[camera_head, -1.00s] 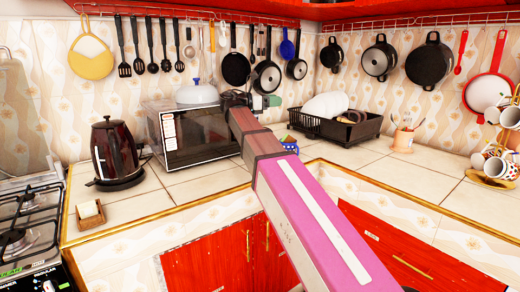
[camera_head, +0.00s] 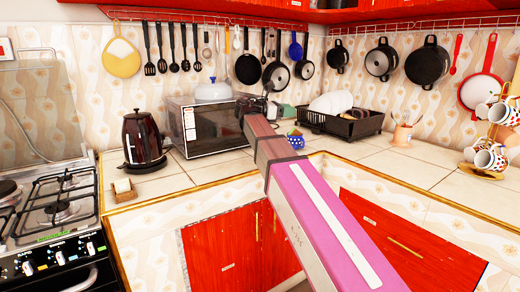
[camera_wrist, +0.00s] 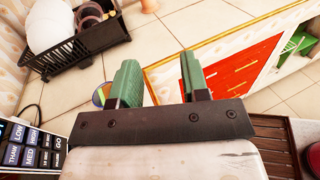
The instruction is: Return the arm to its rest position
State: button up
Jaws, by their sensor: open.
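My gripper shows in the wrist view (camera_wrist: 158,80) with its two green fingers apart and nothing between them. Past the fingers are the tiled counter and the red cabinet front. In the head view my pink and brown arm reaches forward over the counter. Its far end is beside the microwave (camera_head: 212,125), and the gripper there is small and partly hidden by the arm.
Several pans, such as a black pan (camera_head: 427,65), and utensils hang from rails on the wall. A dish rack (camera_head: 345,126), a kettle (camera_head: 143,138), a utensil cup (camera_head: 402,135) and a mug stand (camera_head: 480,172) stand on the counter. A stove (camera_head: 60,205) is at left.

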jog(key=s+d+f+m+y, duration=0.2)
jog(key=d+f+y, duration=0.1)
jog(key=f, duration=0.8)
jog(key=s+d+f+m+g+y, duration=0.1)
jog(key=s+d+f+m+y, duration=0.15)
jog(key=f, duration=0.85)
jog(key=s+d+f+m+y, duration=0.2)
jog(key=d+f+m+y, duration=0.1)
jog(key=f, duration=0.8)
jog(key=s+f+m+g+y, duration=0.1)
jog(key=s+f+m+y, duration=0.3)
jog(key=f, duration=0.6)
jog(key=s+f+m+g+y, duration=0.1)
jog(key=s+f+m+y, duration=0.3)
jog(key=s+f+m, duration=0.4)
notch_tip(320, 180, down, 2)
jog(key=shift+s+a+f+m+g, duration=0.15)
jog(key=shift+s+m+g, duration=0.25)
jog(key=shift+s, duration=0.85)
jog(key=shift+c, duration=0.3)
